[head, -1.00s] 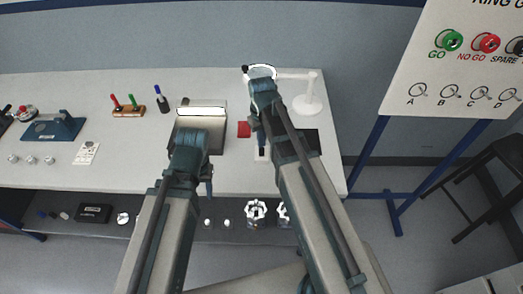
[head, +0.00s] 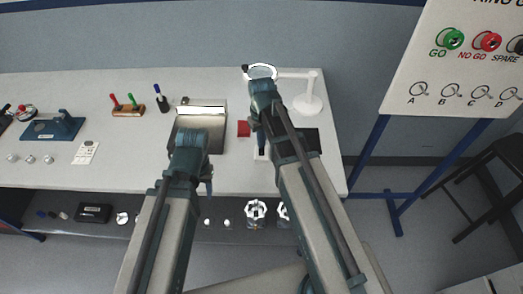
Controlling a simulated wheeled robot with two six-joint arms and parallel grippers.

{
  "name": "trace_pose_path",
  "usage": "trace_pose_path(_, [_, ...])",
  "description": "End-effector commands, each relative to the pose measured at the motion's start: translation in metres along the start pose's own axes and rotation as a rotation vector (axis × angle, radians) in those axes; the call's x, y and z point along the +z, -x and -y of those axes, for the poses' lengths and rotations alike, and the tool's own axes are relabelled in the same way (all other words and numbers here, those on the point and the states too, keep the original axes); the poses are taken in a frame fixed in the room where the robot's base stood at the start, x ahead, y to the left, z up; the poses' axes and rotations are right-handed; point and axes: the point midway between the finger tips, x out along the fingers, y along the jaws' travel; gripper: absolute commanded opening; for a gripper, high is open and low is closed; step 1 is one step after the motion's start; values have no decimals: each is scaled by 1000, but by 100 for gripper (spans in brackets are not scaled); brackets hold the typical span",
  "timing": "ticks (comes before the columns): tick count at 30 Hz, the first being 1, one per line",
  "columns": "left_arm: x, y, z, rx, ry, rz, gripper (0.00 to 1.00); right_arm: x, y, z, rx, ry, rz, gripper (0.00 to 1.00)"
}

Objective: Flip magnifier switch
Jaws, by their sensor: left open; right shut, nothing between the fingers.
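The magnifier (head: 311,100) is a white lamp with a round base at the back right of the bench. Its arm reaches left to a ring-shaped head (head: 262,72). I cannot make out its switch. My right gripper (head: 254,124) is shut and empty, hanging over the bench just in front of the magnifier head, with the wrist overlapping the ring's lower edge in the picture. My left gripper (head: 209,186) is open and empty near the bench's front edge, left of the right arm.
A metal box (head: 202,115) stands behind my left gripper. A red block (head: 243,129) lies beside my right gripper, and a dark pad (head: 303,142) lies partly behind my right arm. Red and green gauges (head: 128,109), a black bottle (head: 161,98) and a blue fixture (head: 55,126) stand further left.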

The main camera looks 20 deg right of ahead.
Motion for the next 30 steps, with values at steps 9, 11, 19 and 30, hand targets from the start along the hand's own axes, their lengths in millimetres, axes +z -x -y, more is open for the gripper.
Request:
trace_pose_path(9, [0, -5, 0, 0, 0, 0, 50, 0, -5, 0, 0, 0, 0, 0])
trace_pose_path(11, [0, -6, -1, 0, 0, 0, 50, 0, -6, 0, 0, 0, 0, 0])
trace_pose_path(19, [-1, -10, -1, 0, 0, 0, 50, 0, -10, 0, 0, 0, 0, 0])
trace_pose_path(30, [-1, -11, -1, 0, 0, 0, 50, 0, -11, 0, 0, 0, 0, 0])
